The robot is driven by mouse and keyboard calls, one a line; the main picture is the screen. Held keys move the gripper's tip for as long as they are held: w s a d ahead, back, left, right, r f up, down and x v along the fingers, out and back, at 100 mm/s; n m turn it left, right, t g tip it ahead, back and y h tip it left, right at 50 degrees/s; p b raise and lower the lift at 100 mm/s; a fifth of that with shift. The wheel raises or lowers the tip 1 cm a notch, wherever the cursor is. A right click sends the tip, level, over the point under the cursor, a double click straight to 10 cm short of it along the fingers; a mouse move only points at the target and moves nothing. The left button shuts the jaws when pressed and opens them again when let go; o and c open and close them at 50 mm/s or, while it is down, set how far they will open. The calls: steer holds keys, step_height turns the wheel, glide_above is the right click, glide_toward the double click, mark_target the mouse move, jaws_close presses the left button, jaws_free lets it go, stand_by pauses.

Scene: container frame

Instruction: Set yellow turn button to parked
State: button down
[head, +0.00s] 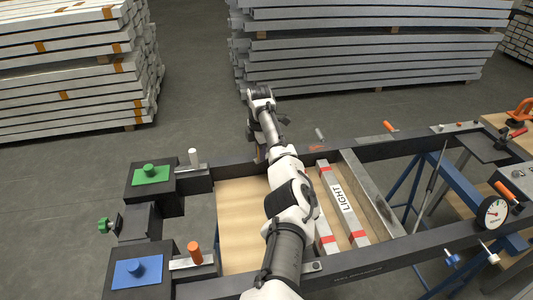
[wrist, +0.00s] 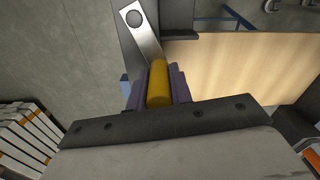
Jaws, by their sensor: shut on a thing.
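The yellow turn button (wrist: 159,80) shows in the wrist view as an upright-looking cylinder between the dark purple fingers of my gripper (wrist: 157,92). My gripper is shut on it. A flat metal plate (wrist: 140,38) with a round hole runs from the button toward the upper left of the wrist view. In the head view my arm reaches to the far beam of the frame, and my own wrist hides the button there. No label for the parked setting is readable.
The black frame carries a green knob (head: 149,169), a blue knob (head: 137,266), a white turn button (head: 194,157) and an orange one (head: 195,252). Stacked beams (head: 370,45) stand behind, with clear floor between.

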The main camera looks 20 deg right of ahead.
steer(key=shift+w+r+m+b, duration=0.1)
steer(key=shift+w+m+b, duration=0.1)
steer(key=shift+w+m, duration=0.6)
steer(key=shift+w+m+b, duration=0.2)
steer(key=shift+w+m, duration=0.15)
steer(key=shift+m, duration=0.75)
steer(key=c, duration=1.3)
jaws_free()
steer(key=shift+o, duration=0.2)
step_height(320, 180, up, 14)
steer(key=b, duration=0.2)
steer(key=shift+b, duration=0.3)
